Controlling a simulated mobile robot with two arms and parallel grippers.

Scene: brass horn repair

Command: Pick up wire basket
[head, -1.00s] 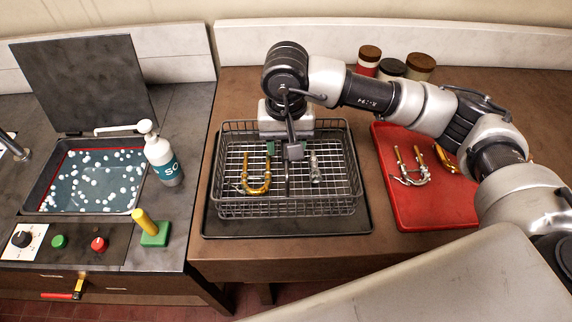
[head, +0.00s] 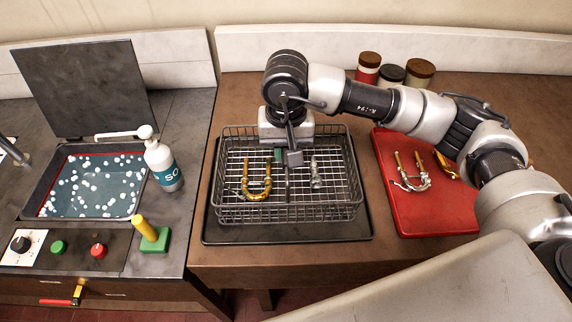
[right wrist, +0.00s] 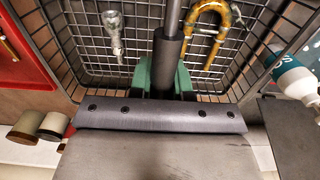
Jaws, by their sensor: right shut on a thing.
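The wire basket (head: 288,212) stands on a dark tray on the brown bench, in the middle of the head view. It holds a gold U-shaped tube (head: 257,193) at its left and a small silver part (head: 316,172) at its right. My right gripper (head: 286,155) reaches down over the basket. In the right wrist view its green fingers (right wrist: 163,80) are shut around the basket's dark cylindrical handle grip (right wrist: 168,60). The basket mesh (right wrist: 140,18) lies below. My left gripper is not in view.
A red mat (head: 440,215) with brass parts lies right of the basket, below my right arm. Several jars (head: 392,72) stand behind. At left are a water-filled basin (head: 40,208), a soap bottle (head: 165,168) and a yellow-handled green block (head: 154,240).

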